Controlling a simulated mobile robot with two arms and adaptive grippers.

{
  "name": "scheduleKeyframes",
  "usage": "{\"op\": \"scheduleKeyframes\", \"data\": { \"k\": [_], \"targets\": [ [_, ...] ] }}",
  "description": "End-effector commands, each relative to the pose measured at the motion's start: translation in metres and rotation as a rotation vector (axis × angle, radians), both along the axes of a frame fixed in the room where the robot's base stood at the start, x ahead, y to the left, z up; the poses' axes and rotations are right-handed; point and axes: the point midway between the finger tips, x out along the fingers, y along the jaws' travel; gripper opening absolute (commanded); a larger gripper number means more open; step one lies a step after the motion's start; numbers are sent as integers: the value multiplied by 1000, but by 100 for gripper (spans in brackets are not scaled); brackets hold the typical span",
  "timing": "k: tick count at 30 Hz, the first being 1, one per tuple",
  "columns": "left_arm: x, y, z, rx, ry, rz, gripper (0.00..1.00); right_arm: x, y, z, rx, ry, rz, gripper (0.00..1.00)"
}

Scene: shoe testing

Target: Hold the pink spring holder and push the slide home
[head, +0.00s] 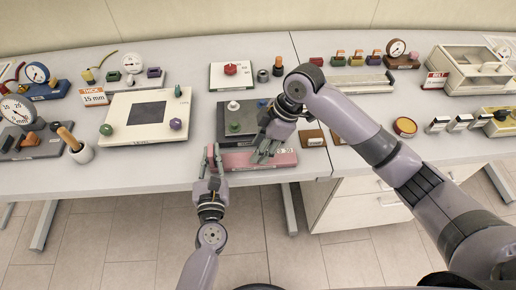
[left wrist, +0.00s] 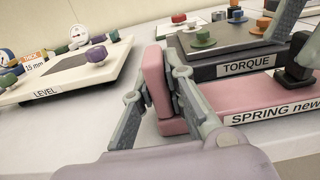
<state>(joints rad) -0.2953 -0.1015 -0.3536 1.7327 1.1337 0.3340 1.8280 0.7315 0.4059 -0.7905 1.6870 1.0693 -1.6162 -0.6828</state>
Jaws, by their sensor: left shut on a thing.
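The pink spring holder (head: 285,158) lies near the table's front edge in the head view. In the left wrist view its long base (left wrist: 240,98) carries the label "SPRING new", partly cut off. Its upright pink end block (left wrist: 155,78) stands between the fingers of my left gripper (left wrist: 156,95), which is shut on it. In the head view my left gripper (head: 213,156) is at the holder's left end. My right gripper (head: 264,151) is over the holder's middle. A dark knobbed part (left wrist: 298,62), perhaps the slide, is beside its fingers; whether they grip it is unclear.
The dark TORQUE board (left wrist: 228,62) with coloured knobs stands just behind the holder. The white LEVEL board (head: 148,104) is to the left. A brown block (head: 312,137) lies right of the holder.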

Motion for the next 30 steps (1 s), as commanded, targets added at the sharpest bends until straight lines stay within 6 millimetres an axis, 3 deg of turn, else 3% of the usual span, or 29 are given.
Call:
{"op": "scheduleKeyframes", "data": {
  "k": [9, 15, 30],
  "targets": [
    [0, 1, 0, 1, 0, 1, 0, 1, -26, 63, 1, -4, 0, 38],
    [0, 1, 0, 1, 0, 1, 0, 0, -37, 89, 1, -3, 1, 38],
    [0, 0, 0, 0, 0, 1, 0, -1, -40, 96, 1, 1, 1, 38]
  ]
}}
